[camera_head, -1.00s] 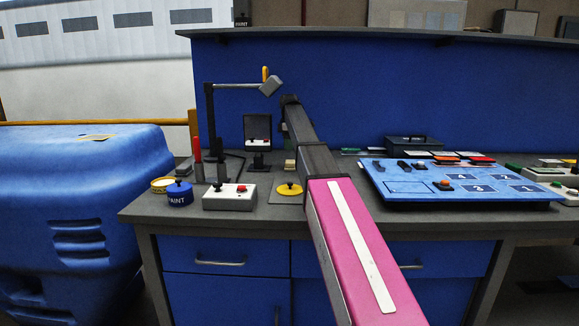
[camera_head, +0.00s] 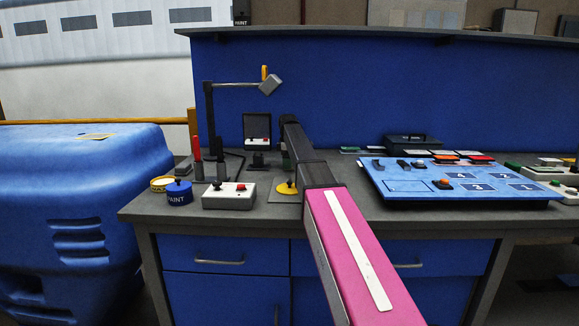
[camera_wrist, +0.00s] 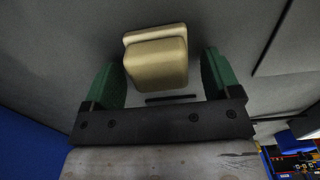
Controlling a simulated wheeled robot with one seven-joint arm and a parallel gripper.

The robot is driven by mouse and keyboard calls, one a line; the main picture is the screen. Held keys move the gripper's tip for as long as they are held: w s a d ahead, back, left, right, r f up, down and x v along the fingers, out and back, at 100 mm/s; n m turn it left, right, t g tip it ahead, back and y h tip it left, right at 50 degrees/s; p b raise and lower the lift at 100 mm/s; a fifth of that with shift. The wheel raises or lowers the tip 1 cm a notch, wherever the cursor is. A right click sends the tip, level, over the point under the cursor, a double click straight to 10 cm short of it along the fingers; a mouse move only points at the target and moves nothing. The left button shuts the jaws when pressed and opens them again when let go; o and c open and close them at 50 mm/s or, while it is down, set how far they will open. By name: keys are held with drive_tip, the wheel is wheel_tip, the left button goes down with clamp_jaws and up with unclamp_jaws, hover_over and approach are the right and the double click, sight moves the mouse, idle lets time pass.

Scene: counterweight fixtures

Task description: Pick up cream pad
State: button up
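The cream pad (camera_wrist: 156,62) is a small tan block with rounded edges on the grey surface in the wrist view. It lies between the two green fingers of my gripper (camera_wrist: 161,66), nearer the left finger, with a clear gap on the right. My gripper is open. Whether the left finger touches the pad is hard to tell. In the head view my arm hides the pad, and only a bit of green finger shows at the arm's far end.
A yellow disc with a black knob (camera_head: 286,188) lies just left of my arm on the grey bench (camera_head: 340,205). A white button box (camera_head: 229,196), a blue paint pot (camera_head: 179,193) and a lamp (camera_head: 210,120) stand left. A blue panel (camera_head: 450,192) is right.

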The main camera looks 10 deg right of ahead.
drive_tip(key=c, duration=0.8)
drive_tip(key=shift+c, duration=0.2)
wheel_tip(320, 180, up, 10)
drive_tip(key=shift+r, duration=0.1)
drive_tip(key=shift+o, duration=1)
drive_tip(key=shift+c, duration=0.5)
